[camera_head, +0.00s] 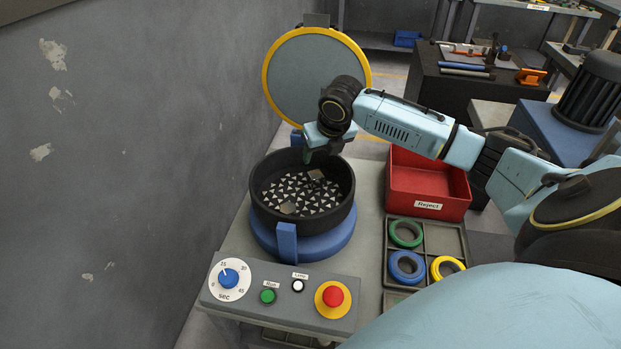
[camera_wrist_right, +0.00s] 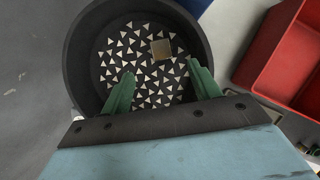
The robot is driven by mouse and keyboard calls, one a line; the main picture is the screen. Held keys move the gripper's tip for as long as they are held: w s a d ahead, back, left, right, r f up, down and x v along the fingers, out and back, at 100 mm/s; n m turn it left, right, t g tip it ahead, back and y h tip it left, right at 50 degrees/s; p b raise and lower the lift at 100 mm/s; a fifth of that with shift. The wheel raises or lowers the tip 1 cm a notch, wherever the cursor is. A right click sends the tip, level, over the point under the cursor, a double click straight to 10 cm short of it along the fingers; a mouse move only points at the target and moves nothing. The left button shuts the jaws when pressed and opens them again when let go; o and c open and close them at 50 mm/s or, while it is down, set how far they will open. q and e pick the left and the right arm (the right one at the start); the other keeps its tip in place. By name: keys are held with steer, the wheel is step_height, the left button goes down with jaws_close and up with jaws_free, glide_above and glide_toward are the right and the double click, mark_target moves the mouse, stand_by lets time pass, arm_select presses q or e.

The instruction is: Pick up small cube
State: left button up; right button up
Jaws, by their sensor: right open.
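A small tan-grey cube (camera_head: 316,174) lies on the triangle-patterned floor of a black round bowl (camera_head: 262,205), toward its back right. It also shows in the right wrist view (camera_wrist_right: 161,49), just beyond the fingertips. A second small squarish grey-tan piece (camera_head: 288,208) lies nearer the front of the bowl in the head view; I cannot make it out in the wrist view. My right gripper (camera_head: 312,157) is over the back of the bowl. Its two green fingers (camera_wrist_right: 163,78) are apart, with nothing held between them. My left gripper is not in view.
The bowl sits on a blue base (camera_head: 325,241), with a yellow-rimmed round lid (camera_head: 310,70) raised behind. A red Reject bin (camera_head: 428,192) and a tray of coloured rings (camera_head: 407,267) stand right. A control panel (camera_head: 250,305) is in front; a grey wall is left.

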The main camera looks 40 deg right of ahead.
steer(key=b, duration=0.1)
glide_above(316, 174)
steer(key=s, duration=0.2)
steer(key=f, duration=0.4)
steer(key=shift+s+a+f, duration=0.15)
steer(key=shift+a+f, duration=0.25)
steer(key=shift+w+f, duration=0.25)
steer(key=shift+f, duration=0.25)
steer(key=shift+w+d+f+b, duration=0.1)
steer(key=shift+w+f+b, duration=0.1)
steer(key=shift+f+b, duration=0.35)
steer(key=b+x, duration=0.1)
steer(key=x, duration=0.3)
steer(key=shift+s, duration=0.15)
steer(key=shift+d+f, duration=0.1)
steer(key=shift+f, duration=0.25)
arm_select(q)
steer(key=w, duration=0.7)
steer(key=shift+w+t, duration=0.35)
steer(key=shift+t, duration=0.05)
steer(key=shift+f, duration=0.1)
arm_select(e)
steer(key=c, duration=1.2)
steer(key=shift+o, duration=0.2)
